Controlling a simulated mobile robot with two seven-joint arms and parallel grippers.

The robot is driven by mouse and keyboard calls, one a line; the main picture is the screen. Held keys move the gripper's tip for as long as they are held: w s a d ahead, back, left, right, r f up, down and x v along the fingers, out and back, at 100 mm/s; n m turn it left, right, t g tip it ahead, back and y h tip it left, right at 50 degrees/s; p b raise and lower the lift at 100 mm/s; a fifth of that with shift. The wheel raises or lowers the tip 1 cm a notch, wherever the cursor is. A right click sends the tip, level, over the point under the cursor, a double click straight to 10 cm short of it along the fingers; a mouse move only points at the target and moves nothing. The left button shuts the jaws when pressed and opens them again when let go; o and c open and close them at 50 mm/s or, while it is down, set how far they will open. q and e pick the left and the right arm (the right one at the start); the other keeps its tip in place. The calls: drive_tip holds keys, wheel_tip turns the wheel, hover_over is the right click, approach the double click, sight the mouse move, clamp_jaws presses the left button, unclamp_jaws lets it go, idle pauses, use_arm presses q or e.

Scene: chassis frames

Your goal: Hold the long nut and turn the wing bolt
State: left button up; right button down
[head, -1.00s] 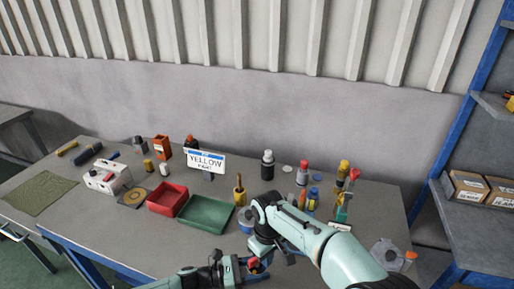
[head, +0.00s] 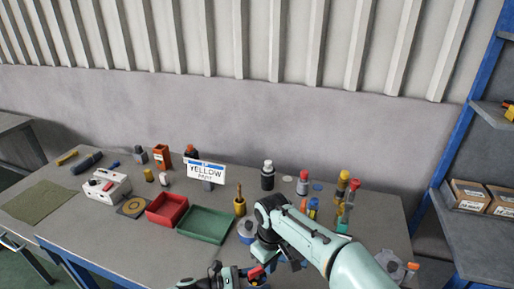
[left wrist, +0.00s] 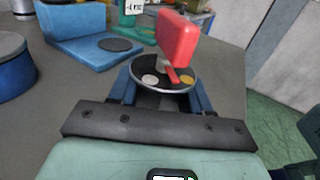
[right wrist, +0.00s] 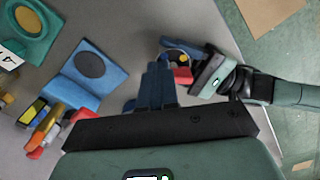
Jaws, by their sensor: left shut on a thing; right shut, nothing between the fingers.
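A red wing-shaped handle (left wrist: 178,42) stands up from a dark round disc (left wrist: 165,80) with a bright rim in the left wrist view. Silver and gold round spots lie on the disc. My left gripper (left wrist: 160,92) is shut below the disc, and what lies between its fingers is mostly hidden. The long nut cannot be made out on its own. The red handle also shows in the head view (head: 256,272) and the right wrist view (right wrist: 183,76). My right gripper (right wrist: 158,70) is shut and empty, beside the red handle; I cannot tell whether they touch.
A blue stand with a black disc (right wrist: 108,78) lies near the hands. Red (head: 153,217) and green (head: 190,232) trays, a yellow pot (head: 239,206), several bottles and a YELLOW sign (head: 205,172) stand on the table (head: 120,245). Bare tabletop lies in front of the trays.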

sight(260, 274)
wheel_tip(260, 274, up, 3)
drive_tip(key=shift+r, duration=0.15)
drive_tip(key=shift+s+a+f, duration=0.35)
drive_tip(key=shift+s+f, duration=0.05)
drive_tip(key=shift+f, duration=0.6)
drive_tip(key=shift+s+a+f, duration=0.4)
drive_tip(key=shift+s+f, duration=0.05)
drive_tip(key=shift+f, duration=0.55)
drive_tip(key=shift+s+a+f, duration=0.35)
drive_tip(key=shift+s+f, duration=0.05)
drive_tip(key=shift+f, duration=0.6)
drive_tip(key=shift+w+a, duration=0.15)
drive_tip(key=shift+w, duration=0.45)
drive_tip(key=shift+w+d, duration=0.1)
drive_tip(key=shift+d, duration=0.2)
drive_tip(key=shift+w+d, duration=0.5)
drive_tip(key=shift+w, duration=0.05)
